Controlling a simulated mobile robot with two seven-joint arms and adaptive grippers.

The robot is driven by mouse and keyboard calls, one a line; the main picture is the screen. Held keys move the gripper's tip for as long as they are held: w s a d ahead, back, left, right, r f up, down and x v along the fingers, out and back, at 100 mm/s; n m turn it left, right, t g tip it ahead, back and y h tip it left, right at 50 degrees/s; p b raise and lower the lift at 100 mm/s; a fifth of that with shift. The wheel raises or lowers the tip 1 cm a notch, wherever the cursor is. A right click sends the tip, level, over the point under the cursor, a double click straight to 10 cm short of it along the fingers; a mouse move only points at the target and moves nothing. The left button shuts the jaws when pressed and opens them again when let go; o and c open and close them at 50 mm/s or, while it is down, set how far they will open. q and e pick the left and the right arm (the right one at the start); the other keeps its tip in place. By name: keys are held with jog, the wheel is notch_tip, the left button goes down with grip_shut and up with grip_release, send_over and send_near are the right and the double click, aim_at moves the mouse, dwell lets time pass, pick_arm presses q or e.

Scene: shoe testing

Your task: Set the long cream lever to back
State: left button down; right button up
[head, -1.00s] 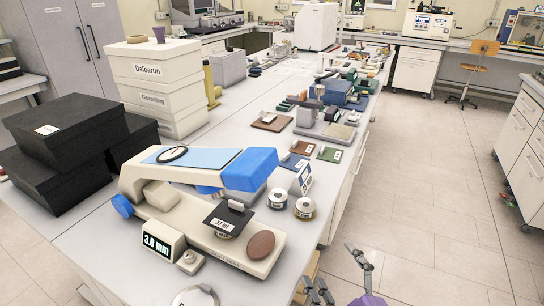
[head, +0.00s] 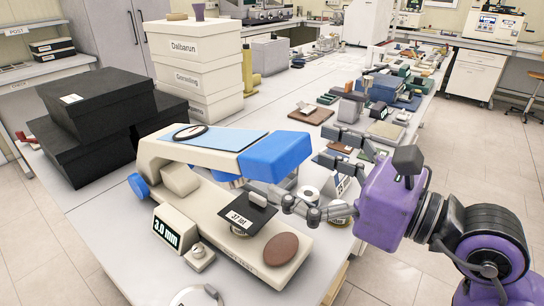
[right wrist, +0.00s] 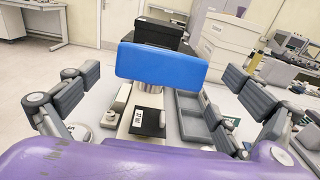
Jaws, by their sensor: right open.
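A cream bench device has a long cream lever arm (head: 165,152) with a pale blue top panel and a bright blue block (head: 278,156) at its right end. No contact with the block can be made out. My left gripper is not in view.
A dark plate with a paper label (head: 262,208) and a brown disc (head: 281,249) sit on the base. A 3.0 mm display (head: 172,232) stands in front. Small metal rolls (head: 308,194) lie near my right fingers. Black boxes (head: 95,100) and cream boxes (head: 193,70) stand behind.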

aim_at(270, 153)
jog(key=b+x, duration=0.1)
jog(key=x, duration=0.2)
jog(key=shift+w+a+f, duration=0.1)
jog(key=shift+w+a, duration=0.05)
jog(key=shift+a, duration=0.1)
jog(key=shift+w+a, duration=0.3)
jog(key=shift+a, duration=0.1)
jog(key=shift+w+a, duration=0.45)
jog(key=shift+a, duration=0.15)
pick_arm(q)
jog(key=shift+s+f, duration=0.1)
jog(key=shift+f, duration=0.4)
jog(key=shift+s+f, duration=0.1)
